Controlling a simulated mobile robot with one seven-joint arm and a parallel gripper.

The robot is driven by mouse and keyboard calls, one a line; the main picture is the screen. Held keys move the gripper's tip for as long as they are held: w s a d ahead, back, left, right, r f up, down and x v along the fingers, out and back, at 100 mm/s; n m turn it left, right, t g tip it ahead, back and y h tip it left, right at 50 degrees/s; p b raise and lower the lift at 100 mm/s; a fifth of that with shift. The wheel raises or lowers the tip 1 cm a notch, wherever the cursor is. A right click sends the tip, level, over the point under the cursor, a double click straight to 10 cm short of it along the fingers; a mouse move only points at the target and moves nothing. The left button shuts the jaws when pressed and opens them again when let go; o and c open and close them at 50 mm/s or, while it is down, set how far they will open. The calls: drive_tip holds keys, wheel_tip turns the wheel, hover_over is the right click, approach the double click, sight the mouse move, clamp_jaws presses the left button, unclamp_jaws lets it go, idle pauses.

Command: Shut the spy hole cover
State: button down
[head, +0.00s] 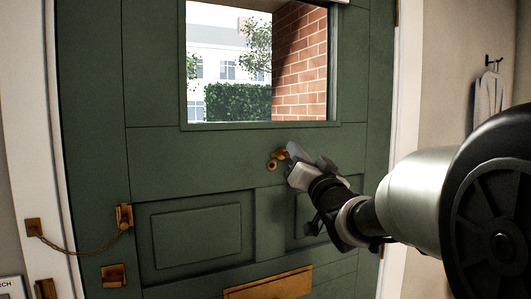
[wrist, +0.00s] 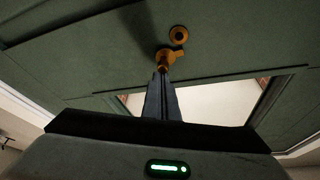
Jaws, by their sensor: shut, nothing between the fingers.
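The brass spy hole (head: 271,165) is in the green door (head: 160,160), below the window. Its ring with a dark centre shows uncovered in the wrist view (wrist: 179,35). The brass cover (head: 281,153) is swung aside, up and to the right of the hole in the head view. In the wrist view the cover (wrist: 177,56) lies between the hole and my fingers. My gripper (head: 291,153) is shut and empty, its tips right at the cover. In the wrist view the fingertips (wrist: 161,73) overlap the cover's near end; I cannot tell whether they touch.
The window (head: 255,65) is just above the spy hole. A door chain (head: 80,247) hangs across the left edge of the door, and a brass letter plate (head: 268,285) is low down. A hook with a cloth (head: 490,95) is on the right wall.

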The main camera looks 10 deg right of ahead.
drive_tip(key=shift+f+m, duration=0.15)
drive_tip(key=shift+m, duration=0.25)
drive_tip(key=f+m+g+h+b, duration=0.1)
drive_tip(key=m, duration=0.4)
drive_tip(key=a+f+m+g+h+b, duration=0.1)
drive_tip(key=f+m+g+h, duration=0.1)
drive_tip(key=m, duration=0.4)
drive_tip(key=f+m+g+h+b, duration=0.1)
drive_tip(key=m+b, duration=0.1)
drive_tip(key=m, duration=0.4)
drive_tip(key=shift+s+a+f+h, duration=0.2)
drive_tip(key=shift+h, duration=0.2)
